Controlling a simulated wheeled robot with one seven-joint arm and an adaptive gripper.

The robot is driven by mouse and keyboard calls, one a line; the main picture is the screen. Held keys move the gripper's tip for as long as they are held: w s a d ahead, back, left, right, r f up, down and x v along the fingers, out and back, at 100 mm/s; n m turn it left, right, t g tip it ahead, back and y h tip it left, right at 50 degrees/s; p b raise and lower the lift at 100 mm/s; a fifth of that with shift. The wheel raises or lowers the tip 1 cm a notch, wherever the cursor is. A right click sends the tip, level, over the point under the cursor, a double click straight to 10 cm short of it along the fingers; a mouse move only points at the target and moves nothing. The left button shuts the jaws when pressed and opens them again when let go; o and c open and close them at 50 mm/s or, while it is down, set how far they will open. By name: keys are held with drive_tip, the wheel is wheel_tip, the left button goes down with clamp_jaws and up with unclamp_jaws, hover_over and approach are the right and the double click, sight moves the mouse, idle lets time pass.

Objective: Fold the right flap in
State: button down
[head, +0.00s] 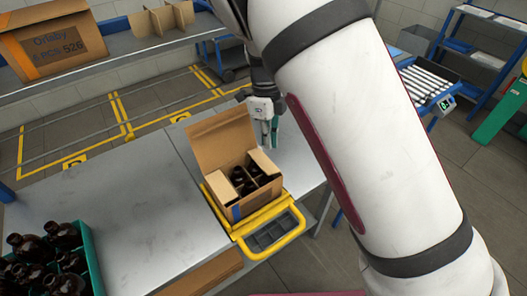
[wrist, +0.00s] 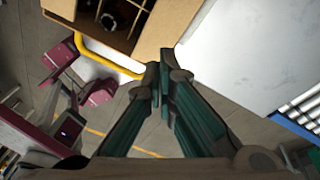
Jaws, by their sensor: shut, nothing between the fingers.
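An open cardboard box (head: 232,207) stands in a yellow holder (head: 215,207) on the grey table. Its tall back flap (head: 220,140) stands up. The shorter right flap (head: 263,161) and left flap (head: 230,190) show pale at its sides; their exact tilt is hard to tell. Dark bottles (head: 240,178) sit among dividers inside. My gripper (head: 270,142) is shut and empty, just beyond the box's right side. In the wrist view, my shut fingers (wrist: 163,82) point at the box's edge, beside a tan cardboard panel (wrist: 168,25). Contact cannot be told.
A teal crate (head: 88,262) of dark bottles stands at front left. A shelf (head: 120,45) behind carries a larger box (head: 52,45) and a cardboard divider (head: 160,20). The table (head: 110,215) left of the box is clear. A roller conveyor (head: 425,88) stands at back right.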

drive_tip(key=w+d+r+m+y+b, duration=0.25)
drive_tip(key=r+m+y, duration=0.2)
drive_tip(key=r, duration=0.25)
drive_tip(key=m+p, duration=0.1)
drive_tip(key=p, duration=0.2)
approach(259, 163)
drive_tip(key=shift+h, duration=0.25)
drive_tip(key=x, duration=0.7)
drive_tip(key=shift+w+d+f, duration=0.1)
drive_tip(key=shift+w+d, duration=0.05)
drive_tip(key=shift+w, duration=0.05)
drive_tip(key=shift+s+a+f, duration=0.4)
drive_tip(key=shift+a+f, duration=0.25)
drive_tip(key=shift+a, duration=0.05)
drive_tip(key=shift+d, duration=0.1)
